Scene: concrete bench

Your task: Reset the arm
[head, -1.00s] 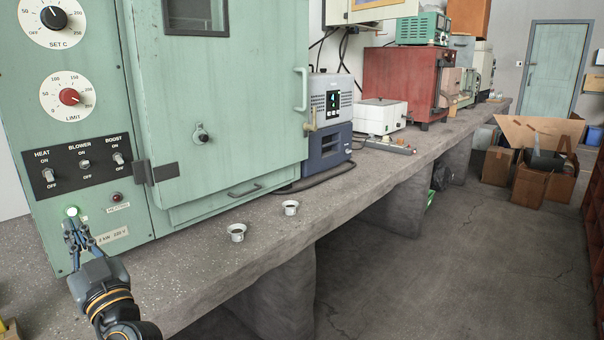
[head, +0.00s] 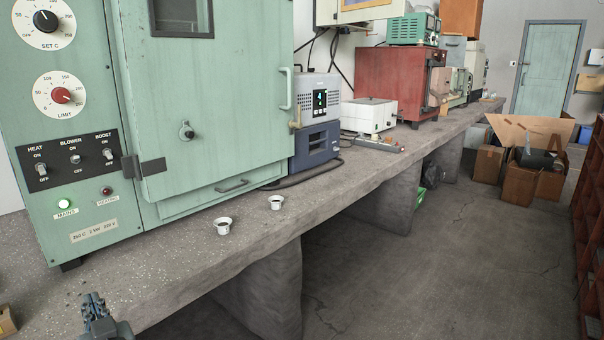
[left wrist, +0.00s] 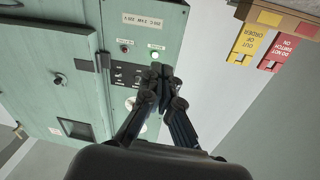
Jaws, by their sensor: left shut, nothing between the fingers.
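My left gripper (head: 93,303) is low at the left of the head view, over the front part of the bench, apart from the oven. In the left wrist view its fingers (left wrist: 160,80) are together with nothing between them. The green oven (head: 225,120) stands on the bench with its door closed; it also shows upside down in the left wrist view (left wrist: 50,45). Its MAINS lamp (head: 64,204) glows green and the HEATING lamp (head: 106,191) looks dark. My right gripper does not show.
Two small white cups (head: 223,227) (head: 276,203) stand on the concrete bench (head: 180,262) before the oven. Farther along are a blue-grey device (head: 316,120) and a red cabinet (head: 392,80). Cardboard boxes (head: 520,182) sit on the floor.

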